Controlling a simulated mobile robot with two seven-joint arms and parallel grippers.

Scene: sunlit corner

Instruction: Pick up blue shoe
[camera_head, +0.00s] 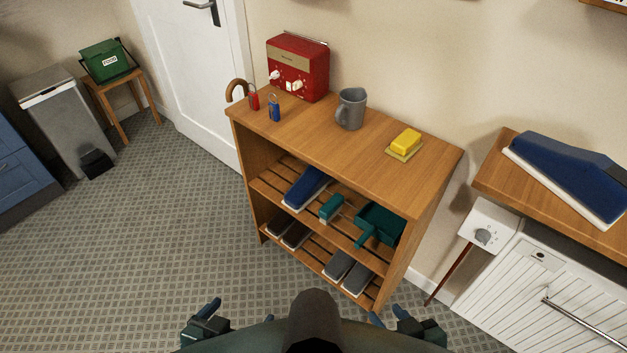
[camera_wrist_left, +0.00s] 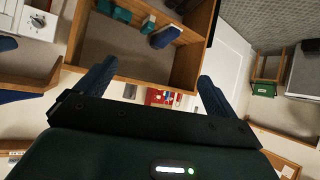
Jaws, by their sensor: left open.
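A blue shoe (camera_head: 305,188) with a pale sole lies on the upper slatted shelf of the wooden rack, at its left side. It also shows in the left wrist view (camera_wrist_left: 166,37). A larger-looking blue shoe-shaped thing (camera_head: 570,175) with a white sole lies on a wooden ledge at the right. My left gripper (camera_head: 238,313) is low in the head view, well short of the rack. In the left wrist view its fingers (camera_wrist_left: 155,85) are wide apart with nothing between them. My right gripper (camera_head: 388,316) is also low, with its fingertips apart and empty.
A white radiator-like unit (camera_head: 545,290) stands right.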

